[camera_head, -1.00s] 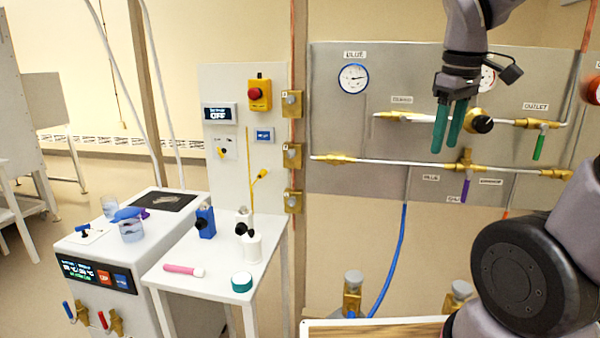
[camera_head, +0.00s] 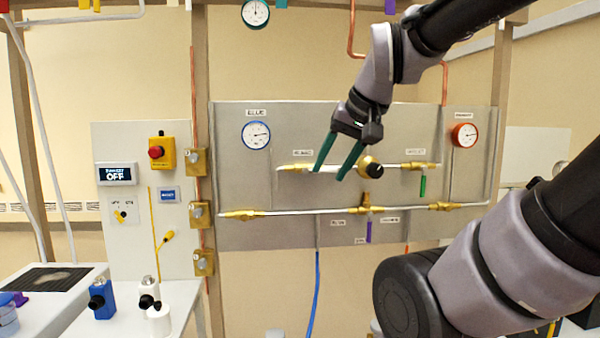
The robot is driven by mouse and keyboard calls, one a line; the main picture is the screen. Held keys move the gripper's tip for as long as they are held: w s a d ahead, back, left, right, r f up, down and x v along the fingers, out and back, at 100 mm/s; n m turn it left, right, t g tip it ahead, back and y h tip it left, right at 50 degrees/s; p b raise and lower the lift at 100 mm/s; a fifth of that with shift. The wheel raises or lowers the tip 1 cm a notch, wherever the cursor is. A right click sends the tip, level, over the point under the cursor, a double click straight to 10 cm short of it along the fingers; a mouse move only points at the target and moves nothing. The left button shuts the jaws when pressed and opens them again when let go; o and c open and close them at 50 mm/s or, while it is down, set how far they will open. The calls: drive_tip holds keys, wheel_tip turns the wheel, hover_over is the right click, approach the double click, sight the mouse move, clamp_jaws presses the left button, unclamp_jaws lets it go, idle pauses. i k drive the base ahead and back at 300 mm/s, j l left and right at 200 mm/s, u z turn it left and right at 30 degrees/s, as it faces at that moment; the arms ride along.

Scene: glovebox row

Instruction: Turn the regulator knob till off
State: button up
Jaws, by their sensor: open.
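The regulator has a brass body with a round black knob (camera_head: 375,171) facing me. It sits on the upper pipe of the grey wall panel (camera_head: 300,232), right of the panel's middle. My gripper (camera_head: 330,174) is open and empty, its two green fingers pointing down in front of the panel, just left of the knob in the picture. The fingers do not close around the knob, and I cannot tell how far in front of it they are. The knob's marking is too small to read.
A blue-rimmed gauge (camera_head: 256,135) and a red-rimmed gauge (camera_head: 465,135) flank the regulator. A green lever (camera_head: 423,187) and a purple lever (camera_head: 368,232) are close by. A white board (camera_head: 130,222) with a red button stands left. My forearm covers the lower right.

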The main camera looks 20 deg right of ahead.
sight(374, 170)
drive_tip(key=z, duration=0.75)
